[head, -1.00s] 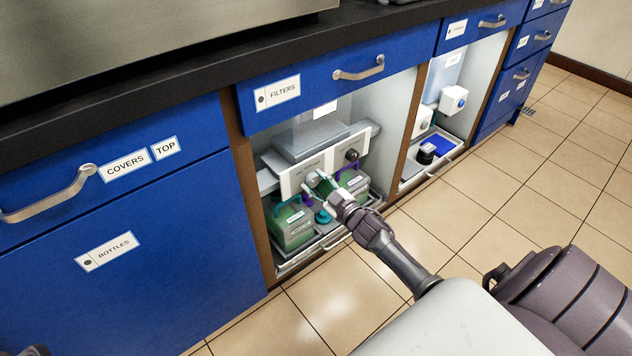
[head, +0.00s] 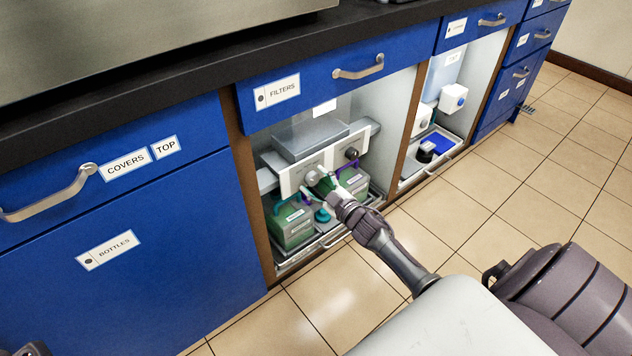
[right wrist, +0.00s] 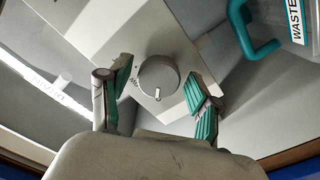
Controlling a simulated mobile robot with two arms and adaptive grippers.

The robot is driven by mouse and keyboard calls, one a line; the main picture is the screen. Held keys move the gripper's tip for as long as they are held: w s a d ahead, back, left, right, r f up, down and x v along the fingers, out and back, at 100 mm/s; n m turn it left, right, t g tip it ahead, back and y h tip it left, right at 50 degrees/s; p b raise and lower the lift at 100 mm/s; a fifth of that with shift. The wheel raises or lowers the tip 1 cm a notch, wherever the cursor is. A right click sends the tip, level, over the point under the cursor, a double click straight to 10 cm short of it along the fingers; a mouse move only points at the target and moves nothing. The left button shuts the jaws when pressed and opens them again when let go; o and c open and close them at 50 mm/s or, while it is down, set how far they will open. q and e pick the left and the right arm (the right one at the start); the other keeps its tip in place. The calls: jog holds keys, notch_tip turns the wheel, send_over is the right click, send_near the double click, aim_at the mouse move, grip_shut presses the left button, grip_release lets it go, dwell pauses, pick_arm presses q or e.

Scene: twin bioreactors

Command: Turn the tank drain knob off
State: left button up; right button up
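The round grey drain knob (head: 313,176) sits on a pale panel (head: 297,174) inside the open cabinet bay under the FILTERS drawer. In the right wrist view the knob (right wrist: 159,76) is a disc with a short white mark near its lower edge. My right gripper (head: 323,185) is in front of the knob. In the right wrist view, its two teal-padded fingers (right wrist: 160,88) are spread on either side of the knob, with visible gaps. I cannot tell how deep they reach around it.
A second, dark knob (head: 352,153) is to the right on the panel. A WASTE label (right wrist: 297,20) shows top right in the wrist view. The tiled floor (head: 515,200) is clear.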

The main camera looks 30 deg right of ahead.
jog(key=shift+s, duration=0.1)
jog(key=s+d, duration=0.1)
jog(key=s, duration=1)
jog(key=shift+s, duration=0.4)
